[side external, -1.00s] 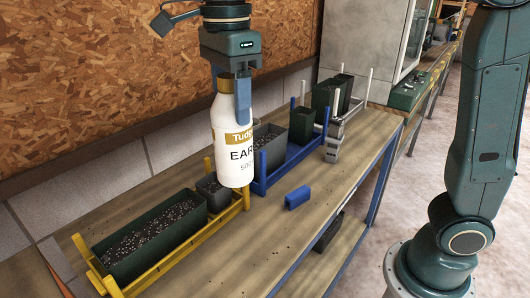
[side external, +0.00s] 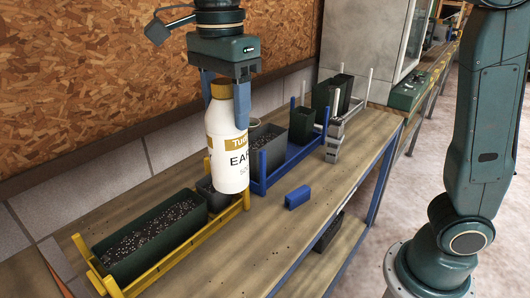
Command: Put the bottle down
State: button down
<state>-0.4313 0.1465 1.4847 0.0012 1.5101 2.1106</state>
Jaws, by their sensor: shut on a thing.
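The bottle (side external: 229,160) is white with a gold cap and a gold label band, and it is upright. My gripper (side external: 225,100) is shut on it near the cap, one blue finger on each side. The bottle's base shows in front of the right end of the yellow rack (side external: 190,253) and the small dark pot. I cannot tell whether the base touches anything. The bottle hides part of the rack and of the pots behind it.
The yellow rack holds a long green planter (side external: 150,243) of soil. A blue rack (side external: 292,158) with pots stands behind to the right. A small blue block (side external: 298,197) lies on the wooden bench (side external: 290,235). The bench's front middle is mostly clear.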

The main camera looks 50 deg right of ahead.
aim_at(211, 120)
jog(key=a+n, duration=0.1)
jog(key=n, duration=0.1)
jog(key=a+f+n, duration=0.1)
jog(key=n, duration=0.1)
jog(key=a+n, duration=0.1)
jog(key=n, duration=0.1)
jog(key=shift+f+n, duration=0.25)
jog(key=shift+n, duration=0.15)
jog(key=s+a+f+n, duration=0.1)
jog(key=a+n, duration=0.3)
jog(key=n, duration=0.6)
jog(key=s+a+f+n, duration=0.1)
jog(key=a+f+n, duration=0.2)
jog(key=n, duration=0.7)
jog(key=shift+a+f, duration=0.3)
jog(key=shift+a, duration=0.8)
jog(key=shift+w+d, duration=0.1)
jog(key=shift+w, duration=0.05)
